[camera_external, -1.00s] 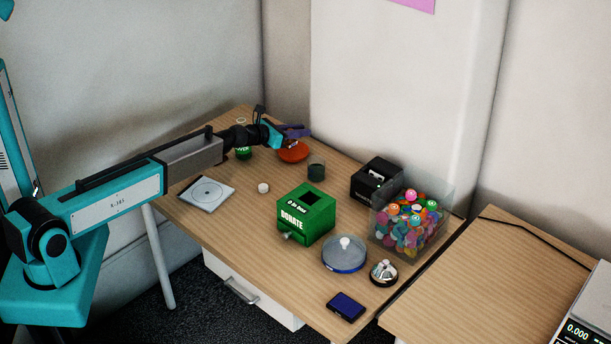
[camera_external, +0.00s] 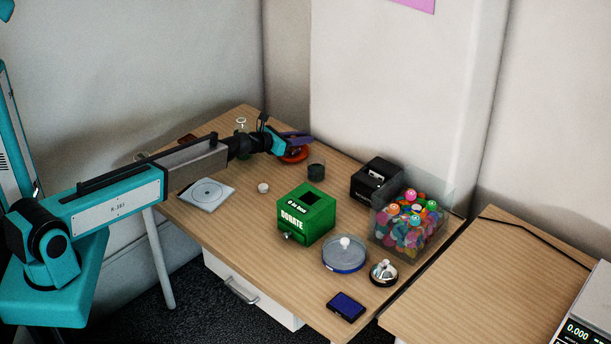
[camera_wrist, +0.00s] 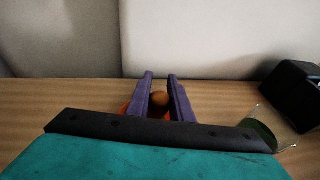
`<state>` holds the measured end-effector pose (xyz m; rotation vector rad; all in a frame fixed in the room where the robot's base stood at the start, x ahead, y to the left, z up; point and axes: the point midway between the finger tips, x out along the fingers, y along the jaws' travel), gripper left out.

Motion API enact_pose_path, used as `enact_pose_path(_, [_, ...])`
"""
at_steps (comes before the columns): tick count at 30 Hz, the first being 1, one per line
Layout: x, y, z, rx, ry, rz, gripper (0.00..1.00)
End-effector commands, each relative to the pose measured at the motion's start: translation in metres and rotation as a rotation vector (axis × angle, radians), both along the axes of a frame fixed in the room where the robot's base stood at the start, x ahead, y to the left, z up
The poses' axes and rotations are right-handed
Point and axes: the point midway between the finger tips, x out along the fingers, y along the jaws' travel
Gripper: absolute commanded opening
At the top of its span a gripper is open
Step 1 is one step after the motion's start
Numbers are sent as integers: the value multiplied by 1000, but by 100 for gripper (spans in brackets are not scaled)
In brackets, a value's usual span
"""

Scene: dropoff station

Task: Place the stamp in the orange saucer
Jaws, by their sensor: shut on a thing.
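The orange saucer (camera_external: 293,156) is at the far end of the desk, partly covered by my gripper (camera_external: 305,141). In the wrist view, my gripper's purple fingers (camera_wrist: 160,78) are shut on the stamp, whose round brown knob (camera_wrist: 159,99) shows between them. The stamp's lower part is hidden. Orange edges of the saucer (camera_wrist: 125,108) show beside and below the fingers. The fingers are over or very near the saucer. I cannot tell whether the stamp touches it.
A dark cup (camera_external: 316,173) stands just right of the saucer. A glass jar (camera_external: 241,124) is behind my arm. A green donation box (camera_external: 306,222), a black box (camera_external: 376,180) and a clear bin (camera_external: 432,228) stand nearer. Clear desk surrounds a small white cap (camera_external: 263,188).

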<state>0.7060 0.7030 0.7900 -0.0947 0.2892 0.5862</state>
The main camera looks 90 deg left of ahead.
Motion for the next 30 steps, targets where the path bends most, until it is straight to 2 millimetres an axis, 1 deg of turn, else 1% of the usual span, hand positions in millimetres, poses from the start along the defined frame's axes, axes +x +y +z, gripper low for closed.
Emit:
enact_pose_path(13, [0, 0, -4, 1, -1, 0, 0])
enact_pose_path(14, [0, 0, -4, 0, 0, 0, 21])
enact_pose_path(15, [0, 0, -3, 0, 0, 0, 28])
enact_pose_path(17, [0, 0, -3, 0, 0, 0, 38])
enact_pose_path(30, [0, 0, 0, 1, -1, 0, 38])
